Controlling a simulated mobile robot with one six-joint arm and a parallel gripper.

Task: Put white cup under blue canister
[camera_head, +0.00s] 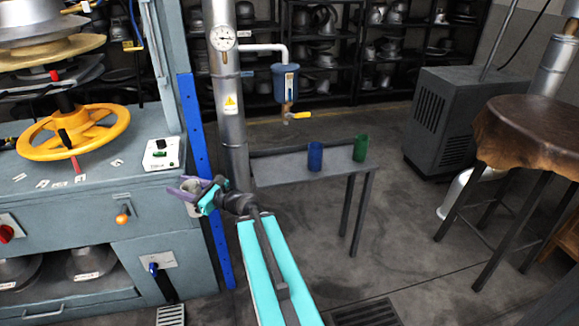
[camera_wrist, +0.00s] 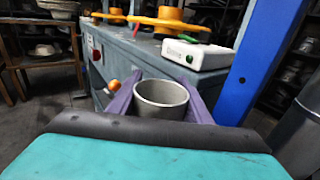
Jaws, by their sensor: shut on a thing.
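A pale grey-white cup (camera_wrist: 161,100) is upright between the purple fingers of my gripper (camera_head: 190,190) in the wrist view, with its open rim facing up. My gripper is shut on it, in front of the grey press cabinet. In the head view the cup is small and mostly hidden by the fingers. The blue canister (camera_head: 285,79) hangs from a white pipe off the metal column, with a yellow-handled tap (camera_head: 298,115) below it. It is up and to the right of my gripper, well apart from it. A narrow grey table (camera_head: 278,172) stands below the canister.
A blue cup (camera_head: 315,156) and a green cup (camera_head: 360,148) stand on the table's right part; its left part is clear. The metal column (camera_head: 229,130) and a blue upright (camera_head: 200,150) stand between the press cabinet (camera_head: 70,215) and the table. A leather-topped stool (camera_head: 530,130) is at right.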

